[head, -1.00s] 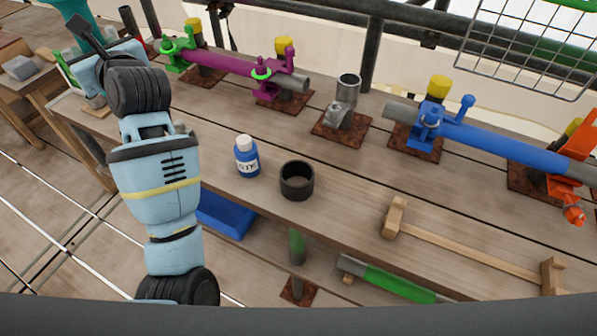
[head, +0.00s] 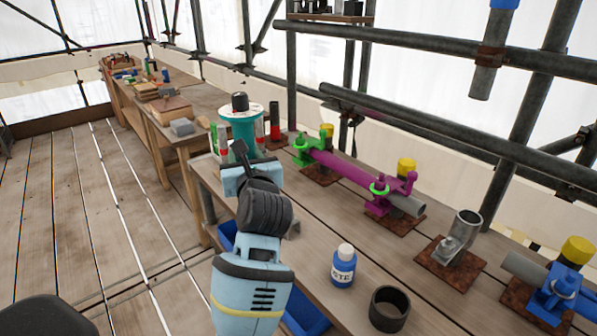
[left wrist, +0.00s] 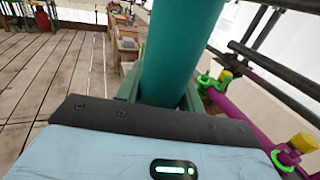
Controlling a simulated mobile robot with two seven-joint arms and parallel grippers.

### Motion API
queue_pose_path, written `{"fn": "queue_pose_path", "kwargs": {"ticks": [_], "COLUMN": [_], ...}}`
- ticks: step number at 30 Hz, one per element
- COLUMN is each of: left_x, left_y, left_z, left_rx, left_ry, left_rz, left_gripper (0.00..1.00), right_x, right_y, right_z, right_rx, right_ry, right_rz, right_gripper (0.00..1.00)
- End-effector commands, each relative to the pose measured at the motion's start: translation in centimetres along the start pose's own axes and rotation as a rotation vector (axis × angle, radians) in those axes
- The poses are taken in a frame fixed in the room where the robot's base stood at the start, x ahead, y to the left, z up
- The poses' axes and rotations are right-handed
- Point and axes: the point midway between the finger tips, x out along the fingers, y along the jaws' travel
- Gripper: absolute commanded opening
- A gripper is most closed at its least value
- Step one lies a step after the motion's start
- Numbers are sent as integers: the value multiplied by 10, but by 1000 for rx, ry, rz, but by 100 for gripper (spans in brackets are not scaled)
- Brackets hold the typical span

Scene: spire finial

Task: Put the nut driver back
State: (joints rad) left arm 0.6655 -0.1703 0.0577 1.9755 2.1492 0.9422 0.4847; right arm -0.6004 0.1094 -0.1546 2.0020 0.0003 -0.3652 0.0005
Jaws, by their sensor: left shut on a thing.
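My left gripper (head: 238,160) reaches away from me over the left end of the workbench. In the left wrist view its green fingers (left wrist: 162,95) are shut on a thick teal cylinder (left wrist: 180,45), which looks like the nut driver's body. In the head view the teal body (head: 240,130) stands roughly upright beyond the gripper, with a white disc and a dark knob on top. Its lower end is hidden behind the gripper. My right gripper is in neither view.
A blue bottle (head: 343,265) and a black ring (head: 389,309) stand on the bench near my left arm. A second table (head: 168,110) stands beyond; floor is open at left.

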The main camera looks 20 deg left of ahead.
Motion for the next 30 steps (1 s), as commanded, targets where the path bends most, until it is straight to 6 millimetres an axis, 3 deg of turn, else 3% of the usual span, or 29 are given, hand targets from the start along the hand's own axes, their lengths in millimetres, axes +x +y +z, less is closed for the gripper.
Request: {"fn": "queue_pose_path", "kwargs": {"ticks": [8, 18, 24, 30], "left_x": [-58, -153, -204, -228], "left_y": [8, 9, 13, 15], "left_z": [-58, -123, -147, -156], "left_rx": [7, 4, -2, -6], "left_ry": [-4, 0, 0, -5], "left_rz": [-203, -523, -670, -737], "left_gripper": [8, 8, 8, 8], "right_x": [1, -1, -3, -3], "right_y": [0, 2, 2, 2], "right_z": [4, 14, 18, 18], "right_rx": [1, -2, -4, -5], "right_ry": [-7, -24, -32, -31], "right_rz": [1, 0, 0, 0], "right_gripper": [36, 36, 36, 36]}}
